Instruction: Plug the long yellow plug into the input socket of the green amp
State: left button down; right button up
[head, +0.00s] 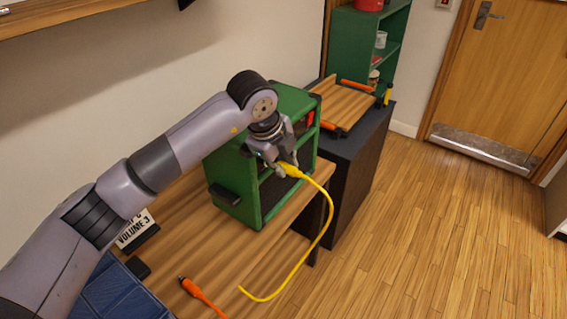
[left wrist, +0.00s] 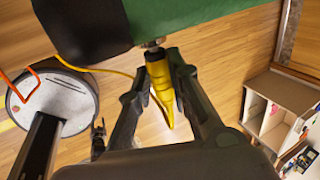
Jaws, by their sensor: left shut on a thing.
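The green amp (head: 243,212) stands on the wooden table, with dark front panels and black corners. It also shows along the top edge in the left wrist view (left wrist: 200,15). My left gripper (head: 284,163) is at the amp's front, shut on the long yellow plug (head: 291,170). In the left wrist view the yellow plug (left wrist: 160,78) sits between both fingers, its short metal end pointing at the amp's edge. I cannot tell whether the metal end is inside a socket. The yellow cable (head: 325,225) hangs from the plug and curves down to the table. My right gripper is not in view.
An orange plug (head: 187,286) lies on the table near its front. A book (head: 137,232) and a blue item (head: 120,292) are at the left. A dark cabinet (head: 355,155) with a wooden tray (head: 345,103) stands behind the amp. The floor at right is clear.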

pick_arm(q)
jog(key=shift+w+a, duration=0.15)
jog(key=shift+a, duration=0.05)
dwell(0.3)
jog(key=c, duration=1.4)
grip_release()
